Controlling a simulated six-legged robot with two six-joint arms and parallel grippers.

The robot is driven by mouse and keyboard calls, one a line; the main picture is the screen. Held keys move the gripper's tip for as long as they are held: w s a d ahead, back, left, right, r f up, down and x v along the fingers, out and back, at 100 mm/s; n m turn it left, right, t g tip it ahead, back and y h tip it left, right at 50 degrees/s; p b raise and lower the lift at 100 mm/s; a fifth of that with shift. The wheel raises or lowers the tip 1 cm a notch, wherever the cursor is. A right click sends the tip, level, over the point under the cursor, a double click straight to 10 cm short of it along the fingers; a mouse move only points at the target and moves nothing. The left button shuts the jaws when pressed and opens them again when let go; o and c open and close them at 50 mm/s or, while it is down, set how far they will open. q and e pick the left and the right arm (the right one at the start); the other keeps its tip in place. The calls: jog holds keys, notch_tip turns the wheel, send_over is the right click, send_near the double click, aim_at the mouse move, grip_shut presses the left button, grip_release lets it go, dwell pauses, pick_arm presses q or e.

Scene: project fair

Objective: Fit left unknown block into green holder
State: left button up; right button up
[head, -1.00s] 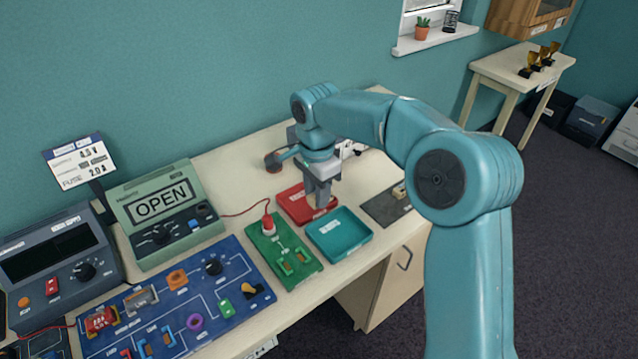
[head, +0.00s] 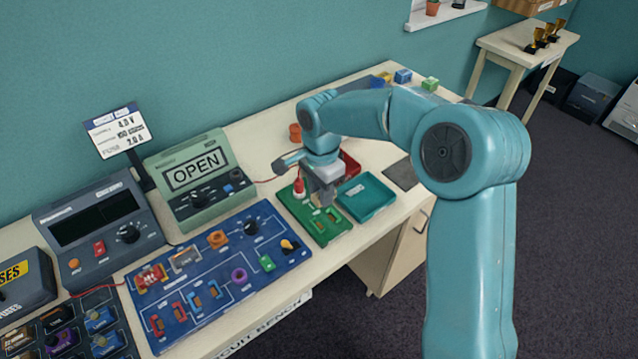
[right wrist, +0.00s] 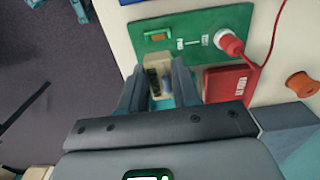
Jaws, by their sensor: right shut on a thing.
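My right gripper (head: 327,200) is shut on a small beige block with a dark marking (right wrist: 157,78), which shows between its fingers in the right wrist view. In the head view the gripper hides the block. The gripper is above the green holder board (head: 307,226), near its right part. In the right wrist view the block appears in front of the board's near edge. Whether it touches the board I cannot tell. My left gripper is not in view.
A teal tray (head: 377,203) and a partly hidden red tray (head: 350,164) lie beside the board. A blue circuit board (head: 215,262) lies to the left, with a green meter reading OPEN (head: 215,165) behind it. A red lead runs to the plug.

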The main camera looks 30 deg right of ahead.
jog(key=shift+s, duration=0.1)
jog(key=shift+d+f+b, duration=0.2)
jog(key=shift+f+b, duration=0.1)
jog(key=shift+f, duration=0.2)
jog(key=shift+d+f+b, duration=0.2)
jog(key=shift+f+b, duration=0.05)
jog(key=shift+f, duration=0.25)
jog(key=b, duration=0.4)
send_over(323, 223)
notch_tip(323, 223, down, 5)
jog(key=shift+d+r, duration=0.1)
jog(key=shift+r, duration=0.1)
jog(key=shift+f, duration=0.5)
pick_arm(q)
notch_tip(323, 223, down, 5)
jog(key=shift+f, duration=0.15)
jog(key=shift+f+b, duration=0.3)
jog(key=shift+b, duration=0.2)
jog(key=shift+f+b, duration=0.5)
pick_arm(e)
jog(key=shift+f, duration=0.6)
